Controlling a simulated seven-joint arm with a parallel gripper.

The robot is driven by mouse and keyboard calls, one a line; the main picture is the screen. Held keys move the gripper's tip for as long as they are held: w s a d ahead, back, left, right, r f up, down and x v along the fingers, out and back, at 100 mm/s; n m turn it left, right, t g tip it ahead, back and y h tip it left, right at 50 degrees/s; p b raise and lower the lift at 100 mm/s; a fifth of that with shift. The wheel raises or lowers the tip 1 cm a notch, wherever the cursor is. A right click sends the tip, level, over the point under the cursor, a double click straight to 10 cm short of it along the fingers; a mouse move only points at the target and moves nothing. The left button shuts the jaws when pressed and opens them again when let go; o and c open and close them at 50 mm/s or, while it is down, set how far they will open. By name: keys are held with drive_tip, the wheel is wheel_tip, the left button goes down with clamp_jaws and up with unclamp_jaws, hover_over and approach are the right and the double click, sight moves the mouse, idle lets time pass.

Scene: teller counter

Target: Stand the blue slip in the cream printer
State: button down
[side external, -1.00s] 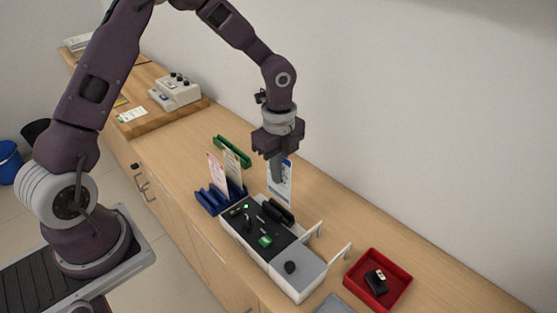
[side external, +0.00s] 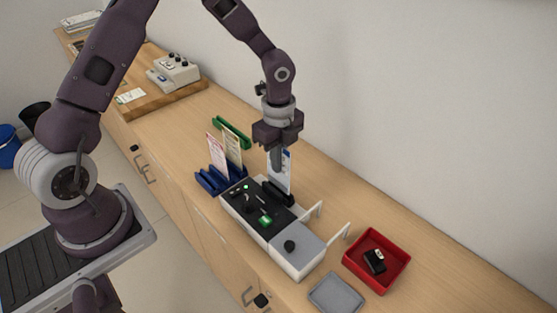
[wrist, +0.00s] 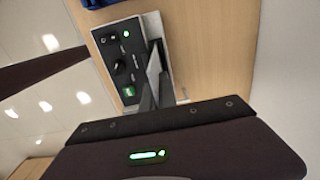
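The blue slip (side external: 287,172), a white card with a blue top, hangs upright from my gripper (side external: 277,165). The fingers are shut on its upper part. The cream printer (side external: 300,261) has a black top panel and a raised black slot (side external: 279,194). The slip's lower edge is at the slot in the side view; I cannot tell whether it is inside or just behind it. In the wrist view, the fingers (wrist: 158,85) hide most of the slip, and the printer's dark panel (wrist: 122,60) lies beyond them.
A blue rack (side external: 212,184) holding a pink and a cream slip stands left of the printer, near a green holder (side external: 232,132). A red tray (side external: 398,272) with a black stamp-like item and a grey tray (side external: 336,293) are to the right. The wall is close behind.

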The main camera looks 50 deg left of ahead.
drive_tip(key=shift+f, duration=0.1)
idle(0.3)
drive_tip(key=shift+f, duration=1.8)
drive_tip(key=c, duration=1.6)
unclamp_jaws()
drive_tip(key=shift+r, duration=0.1)
wheel_tip(320, 180, up, 7)
